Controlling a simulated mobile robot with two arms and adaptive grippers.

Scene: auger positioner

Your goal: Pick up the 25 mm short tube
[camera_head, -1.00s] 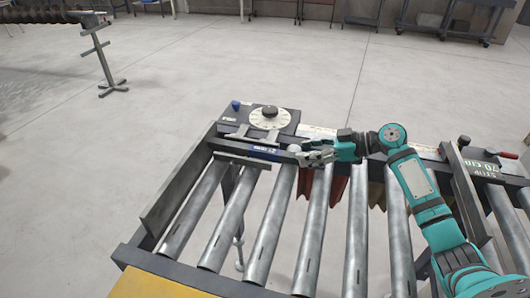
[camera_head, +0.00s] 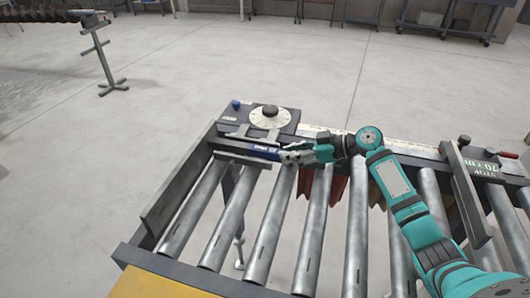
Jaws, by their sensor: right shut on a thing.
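My right gripper (camera_head: 290,156) is at the far side of the roller table, shut at the right end of a dark bar-like piece with a blue label (camera_head: 266,152). I take this piece to be the short tube; the label's writing is too small to read surely. The piece lies along the far edge of the rollers, just in front of the dial box. The fingers cover its right end, and I cannot tell whether it is lifted. My left gripper is not in view.
A dial box (camera_head: 269,118) with a blue knob stands behind the piece. Steel rollers (camera_head: 270,225) with open gaps fill the front. A raised side plate (camera_head: 180,178) borders the left. A stop with a display (camera_head: 483,168) stands at the right. A stand (camera_head: 108,62) is far left.

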